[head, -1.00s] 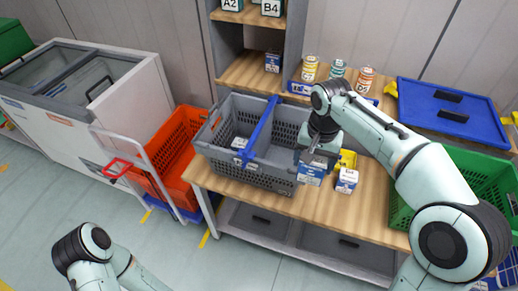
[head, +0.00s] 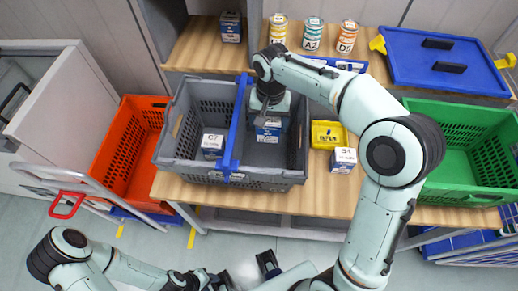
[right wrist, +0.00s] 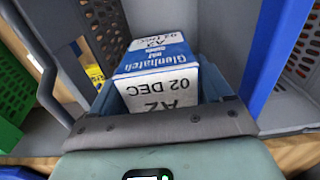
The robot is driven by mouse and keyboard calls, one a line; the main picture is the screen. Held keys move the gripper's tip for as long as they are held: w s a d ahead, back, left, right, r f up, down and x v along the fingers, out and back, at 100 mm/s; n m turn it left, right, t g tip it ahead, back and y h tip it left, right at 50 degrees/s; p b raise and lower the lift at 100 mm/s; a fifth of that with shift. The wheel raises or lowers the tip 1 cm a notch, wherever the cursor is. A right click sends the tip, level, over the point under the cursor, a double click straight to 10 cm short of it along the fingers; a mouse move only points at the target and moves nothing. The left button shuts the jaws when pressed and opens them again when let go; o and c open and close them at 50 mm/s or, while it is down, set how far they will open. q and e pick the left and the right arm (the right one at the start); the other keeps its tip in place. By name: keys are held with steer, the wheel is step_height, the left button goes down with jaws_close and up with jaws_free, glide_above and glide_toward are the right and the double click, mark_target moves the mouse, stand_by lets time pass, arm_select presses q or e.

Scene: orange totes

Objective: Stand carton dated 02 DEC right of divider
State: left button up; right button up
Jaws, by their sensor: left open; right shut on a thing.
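The blue and white carton (head: 268,131) is in my right gripper (head: 270,116). In the right wrist view the carton (right wrist: 158,75) reads A2 and 02 DEC on its white face. It is inside the grey crate (head: 234,178), in the compartment right of the blue divider (head: 237,125). The divider also shows in the right wrist view (right wrist: 272,55). I cannot tell whether the carton touches the crate floor. My left gripper (head: 246,278) is open and empty at the bottom of the head view, away from the crate.
Another carton (head: 213,145) stands in the crate's left compartment. A yellow bin (head: 327,134) and a carton marked B4 (head: 343,160) are right of the crate. An orange tote (head: 125,150) is to the left, a green tote (head: 465,150) to the right. Cans (head: 312,35) line the back.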

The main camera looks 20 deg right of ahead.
step_height(320, 180, down, 15)
steer(key=shift+b, duration=0.65)
steer(key=shift+f, duration=0.15)
steer(key=o, duration=1.1)
steer(key=shift+o, duration=0.4)
